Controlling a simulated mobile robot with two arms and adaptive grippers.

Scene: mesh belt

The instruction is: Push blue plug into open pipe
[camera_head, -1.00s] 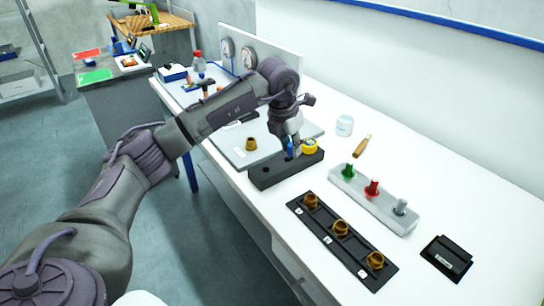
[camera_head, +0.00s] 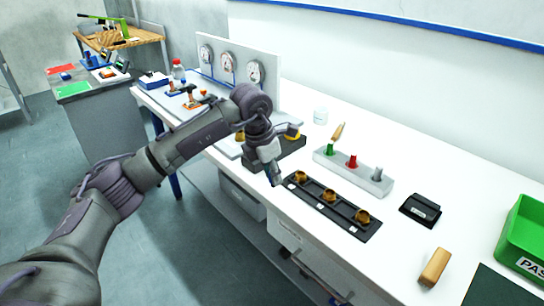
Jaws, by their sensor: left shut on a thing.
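My left gripper (camera_head: 273,176) points down beside the left end of a black rack (camera_head: 345,222) on the white bench. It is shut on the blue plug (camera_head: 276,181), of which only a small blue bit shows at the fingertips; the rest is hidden. The rack holds three brass pipe fittings: a left one (camera_head: 300,177), a middle one (camera_head: 329,196) and a right one (camera_head: 362,217). The fingertips look close to the left fitting, but I cannot tell their height above the rack. I cannot make out which pipe is open. My right gripper is not in view.
A dark block (camera_head: 290,148) with a yellow part (camera_head: 292,135) stands behind my left gripper. A grey holder (camera_head: 340,168) carries green, red and grey plugs. A black box (camera_head: 420,209), a wooden block (camera_head: 435,267) and a green bin (camera_head: 525,240) lie right.

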